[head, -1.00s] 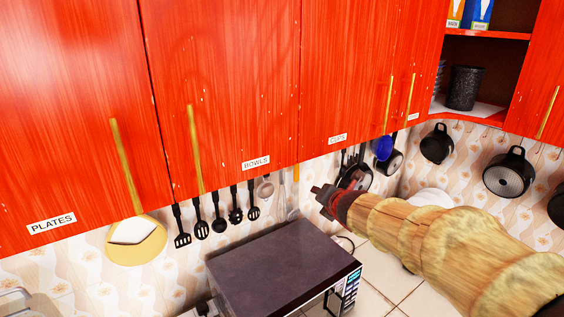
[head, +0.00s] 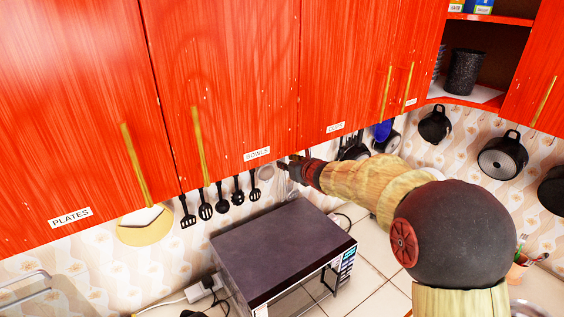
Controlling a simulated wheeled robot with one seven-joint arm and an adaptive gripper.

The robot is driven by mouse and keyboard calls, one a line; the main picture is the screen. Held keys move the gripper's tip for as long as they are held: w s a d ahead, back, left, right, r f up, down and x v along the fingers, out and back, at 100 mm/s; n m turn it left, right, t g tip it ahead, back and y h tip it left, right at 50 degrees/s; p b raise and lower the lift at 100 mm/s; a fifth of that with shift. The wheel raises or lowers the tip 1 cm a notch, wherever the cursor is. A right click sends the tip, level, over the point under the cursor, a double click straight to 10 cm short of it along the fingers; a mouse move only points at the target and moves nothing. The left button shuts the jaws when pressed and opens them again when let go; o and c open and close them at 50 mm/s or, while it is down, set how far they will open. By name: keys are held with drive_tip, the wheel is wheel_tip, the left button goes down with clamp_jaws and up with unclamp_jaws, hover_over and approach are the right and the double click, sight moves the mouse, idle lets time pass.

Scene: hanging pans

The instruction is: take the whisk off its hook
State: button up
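A pale, thin metal utensil that looks like the whisk (head: 280,187) hangs at the right end of the utensil row under the red cabinets. Its upper part is hard to make out behind my gripper. My gripper (head: 285,165) is just under the cabinet's lower edge, at the height of the utensil's upper part. It overlaps the utensil in the head view, and I cannot tell whether they touch. The fingers are small and dark, so I cannot tell whether they are open or shut. The hook itself is not visible.
A strainer (head: 265,171) hangs close to the left, then several black utensils (head: 222,197). The red cabinet (head: 225,80) is right above my gripper. A dark microwave (head: 280,250) stands below. Black pans (head: 502,155) hang at the right.

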sight(283, 170)
drive_tip(key=shift+x, duration=1.6)
drive_tip(key=shift+d, duration=0.1)
drive_tip(key=shift+c, duration=0.9)
clamp_jaws()
